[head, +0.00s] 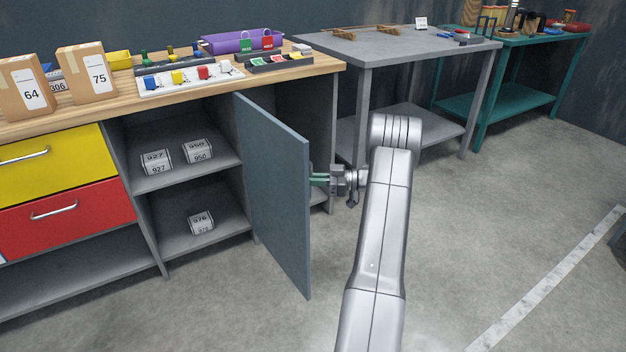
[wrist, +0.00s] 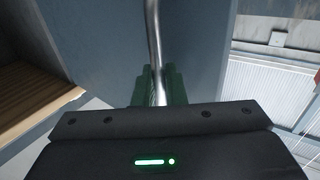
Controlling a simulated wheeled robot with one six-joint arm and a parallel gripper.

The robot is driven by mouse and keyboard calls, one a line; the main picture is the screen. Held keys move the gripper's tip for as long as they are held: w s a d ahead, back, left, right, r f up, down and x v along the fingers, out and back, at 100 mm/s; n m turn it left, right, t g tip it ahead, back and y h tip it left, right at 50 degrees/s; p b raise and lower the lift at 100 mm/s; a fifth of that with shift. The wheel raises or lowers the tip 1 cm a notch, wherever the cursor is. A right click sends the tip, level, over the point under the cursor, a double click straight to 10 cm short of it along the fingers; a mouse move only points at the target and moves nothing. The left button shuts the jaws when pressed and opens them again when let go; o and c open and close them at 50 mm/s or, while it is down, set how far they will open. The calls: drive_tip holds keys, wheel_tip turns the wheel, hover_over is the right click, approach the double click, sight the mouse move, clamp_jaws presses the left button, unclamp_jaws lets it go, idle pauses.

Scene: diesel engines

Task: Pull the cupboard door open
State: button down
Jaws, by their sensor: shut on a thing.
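The cupboard door (head: 272,190) is a grey-blue panel that stands swung out from the workbench, well open, in the head view. Behind it the cupboard's shelves show. My gripper (head: 318,179) is at the door's outer face, on the right side of the panel. In the wrist view its green fingers (wrist: 158,88) are shut around a metal bar handle (wrist: 153,35), with the door face (wrist: 105,45) behind it. In the head view the handle is hidden behind the door's edge and my gripper.
Labelled blocks (head: 157,161) lie on the cupboard shelves. Yellow (head: 50,165) and red (head: 65,212) drawers are at the left. A grey table (head: 400,45) stands right of the bench, behind my arm. The floor (head: 490,220) to the right is clear.

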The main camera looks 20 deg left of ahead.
drive_tip(key=shift+a, duration=0.25)
drive_tip(key=c, duration=1.8)
unclamp_jaws()
drive_tip(key=o, duration=0.3)
drive_tip(key=shift+a+f, duration=0.1)
drive_tip(key=shift+a, duration=0.15)
drive_tip(key=shift+d, duration=0.3)
drive_tip(key=p+v, duration=0.2)
drive_tip(key=v, duration=1.1)
drive_tip(key=shift+w+d, duration=0.15)
drive_tip(key=shift+d, duration=0.2)
